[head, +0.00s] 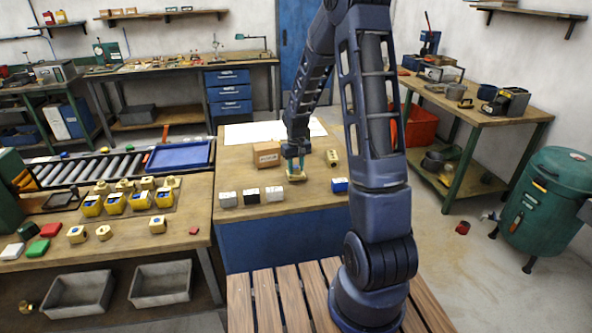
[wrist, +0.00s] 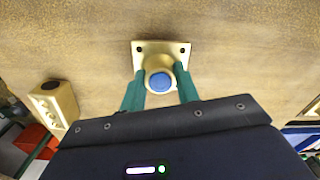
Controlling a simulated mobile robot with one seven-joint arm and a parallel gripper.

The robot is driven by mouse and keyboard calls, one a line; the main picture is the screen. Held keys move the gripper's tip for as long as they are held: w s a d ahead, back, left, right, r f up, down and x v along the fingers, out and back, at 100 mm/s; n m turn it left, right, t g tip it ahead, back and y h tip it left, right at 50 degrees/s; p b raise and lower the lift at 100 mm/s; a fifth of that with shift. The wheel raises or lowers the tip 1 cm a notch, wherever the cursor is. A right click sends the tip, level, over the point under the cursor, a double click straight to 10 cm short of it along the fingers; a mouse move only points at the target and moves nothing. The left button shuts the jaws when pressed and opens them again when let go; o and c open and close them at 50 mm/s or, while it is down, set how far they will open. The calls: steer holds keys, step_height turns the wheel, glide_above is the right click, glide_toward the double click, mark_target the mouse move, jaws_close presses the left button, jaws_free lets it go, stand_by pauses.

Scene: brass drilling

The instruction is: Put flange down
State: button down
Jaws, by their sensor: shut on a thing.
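The brass flange (wrist: 161,62) has a square plate with corner holes and a round hub with a blue centre. In the wrist view the green fingers of my gripper (wrist: 160,88) are closed on either side of the hub. In the head view the flange (head: 294,178) is low at the middle workbench (head: 240,170), under my gripper (head: 293,165). Its plate looks roughly level. I cannot tell whether it touches the wooden top or hangs just above it.
A brass block with a dark hole (head: 332,158) stands to the right, also in the wrist view (wrist: 60,101). A cardboard box (head: 266,154) is behind left. White and dark blocks (head: 251,196) line the front left; a blue block (head: 339,185) is front right.

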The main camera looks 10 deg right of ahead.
mark_target(296, 167)
steer(key=shift+f, duration=0.55)
steer(key=shift+f, duration=0.15)
steer(key=c, duration=1)
jaws_free()
steer(key=shift+c, duration=0.2)
step_height(296, 167, up, 12)
steer(key=s+d+r+m+t, duration=0.15)
steer(key=s+d+r, duration=0.25)
steer(key=s+r, duration=0.9)
steer(key=s+d+r+t, duration=0.1)
steer(key=s+r, duration=0.1)
steer(key=s, duration=0.7)
steer(key=s+d+r+m+t, duration=0.1)
steer(key=s+d+r+t, duration=0.1)
steer(key=s, duration=0.7)
steer(key=shift+r, duration=0.45)
